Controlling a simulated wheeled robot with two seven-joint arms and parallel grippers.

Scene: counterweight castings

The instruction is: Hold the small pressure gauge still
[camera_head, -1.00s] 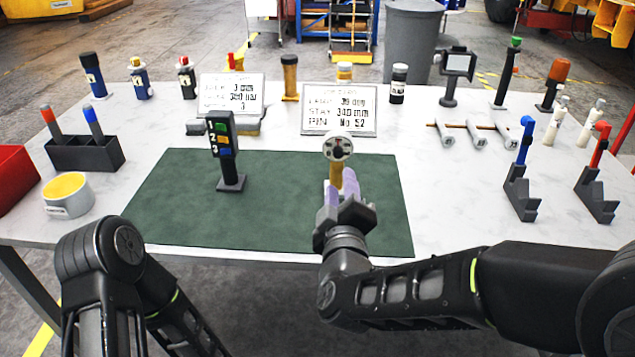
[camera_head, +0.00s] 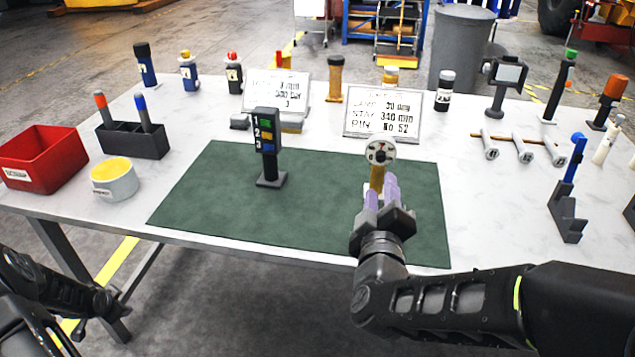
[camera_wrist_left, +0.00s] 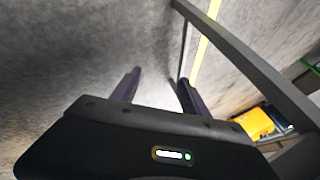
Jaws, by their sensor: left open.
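The small pressure gauge (camera_head: 380,150) has a round pale dial on a yellow-brown stem and stands upright over the right part of the green mat (camera_head: 315,225). My right gripper (camera_head: 381,192) reaches it from the front. Its purple fingers sit close together at the stem and look shut on it; they hide the stem's lower end. My left gripper (camera_wrist_left: 160,82) is open and empty in the left wrist view, with grey floor beyond its fingers. In the head view my left arm is low at the left, off the table.
A dark post with numbered coloured buttons (camera_head: 265,145) stands on the mat, left of the gauge. Two text signs (camera_head: 384,112) (camera_head: 277,90) stand behind. A red bin (camera_head: 45,160), a yellow-lined cup (camera_head: 114,180) and a blue-topped stand (camera_head: 568,200) flank the mat. The mat's middle is clear.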

